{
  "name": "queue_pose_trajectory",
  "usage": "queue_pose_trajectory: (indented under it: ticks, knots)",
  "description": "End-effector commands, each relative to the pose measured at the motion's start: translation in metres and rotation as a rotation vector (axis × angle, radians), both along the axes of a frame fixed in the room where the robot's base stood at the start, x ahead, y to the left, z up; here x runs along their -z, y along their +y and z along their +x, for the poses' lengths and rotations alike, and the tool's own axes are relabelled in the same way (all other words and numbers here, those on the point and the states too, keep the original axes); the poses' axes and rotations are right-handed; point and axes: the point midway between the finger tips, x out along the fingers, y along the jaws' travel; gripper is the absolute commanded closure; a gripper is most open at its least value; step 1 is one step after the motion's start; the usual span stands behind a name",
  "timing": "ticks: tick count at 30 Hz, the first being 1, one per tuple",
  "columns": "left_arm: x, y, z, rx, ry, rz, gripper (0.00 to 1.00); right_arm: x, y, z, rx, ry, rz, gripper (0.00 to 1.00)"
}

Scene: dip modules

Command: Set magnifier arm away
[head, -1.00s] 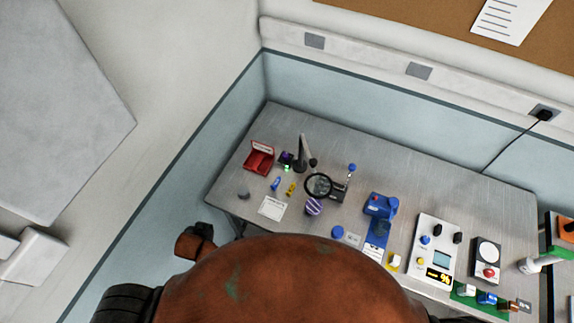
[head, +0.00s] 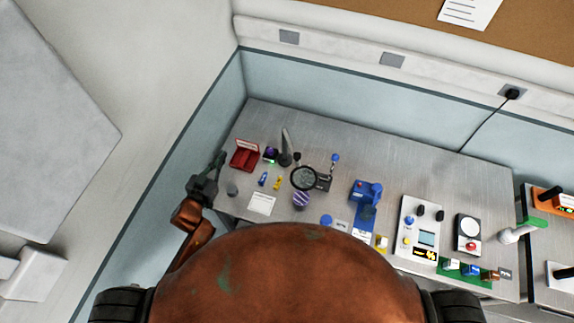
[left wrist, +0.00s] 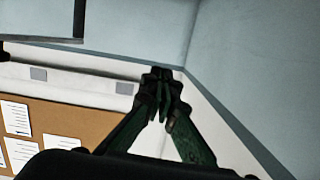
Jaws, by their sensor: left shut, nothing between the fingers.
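The magnifier (head: 304,178) has a round lens with a dark rim and stands over the left part of the metal table, in front of a small dark block. A dark upright post (head: 286,147) stands just behind and left of it. My left gripper (head: 220,160) is at the table's left edge, left of the red box and well apart from the magnifier. In the left wrist view its fingertips (left wrist: 161,72) meet with nothing between them. My right gripper is not in view.
A red open box (head: 245,156), a white card (head: 262,204) and a purple striped cup (head: 300,200) surround the magnifier. A blue device (head: 366,192) and a white panel (head: 420,225) stand to the right. The table's back strip (head: 420,150) is clear.

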Motion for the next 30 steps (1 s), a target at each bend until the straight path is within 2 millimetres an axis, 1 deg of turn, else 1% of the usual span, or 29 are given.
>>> queue_pose_trajectory:
  ticks: [1,3,4,6,10,12,15,18,21,30]
  knots:
    - [-0.005,-0.019,0.007,0.095,-0.051,-0.009,1.00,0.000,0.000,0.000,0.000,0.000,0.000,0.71]
    - [-0.010,-0.047,0.006,0.240,-0.110,-0.038,1.00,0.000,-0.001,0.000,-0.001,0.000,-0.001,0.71]
    - [-0.011,-0.058,0.003,0.304,-0.126,-0.052,1.00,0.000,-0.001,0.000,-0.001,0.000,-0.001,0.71]
    - [-0.010,-0.079,-0.007,0.451,-0.147,-0.077,1.00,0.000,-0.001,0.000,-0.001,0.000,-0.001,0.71]
    - [-0.002,-0.103,-0.035,0.689,-0.136,-0.120,1.00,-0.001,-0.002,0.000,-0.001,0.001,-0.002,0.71]
    - [0.003,-0.107,-0.048,0.783,-0.116,-0.135,1.00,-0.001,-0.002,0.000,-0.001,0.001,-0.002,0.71]
    - [0.008,-0.111,-0.063,0.877,-0.088,-0.153,1.00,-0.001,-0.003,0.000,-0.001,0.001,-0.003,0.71]
    - [0.010,-0.111,-0.071,0.919,-0.072,-0.164,1.00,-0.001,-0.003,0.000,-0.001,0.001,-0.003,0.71]
    - [0.011,-0.111,-0.074,0.932,-0.068,-0.167,1.00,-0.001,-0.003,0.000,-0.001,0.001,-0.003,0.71]
    - [0.010,-0.114,-0.073,0.930,-0.071,-0.168,1.00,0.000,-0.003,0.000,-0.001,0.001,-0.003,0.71]
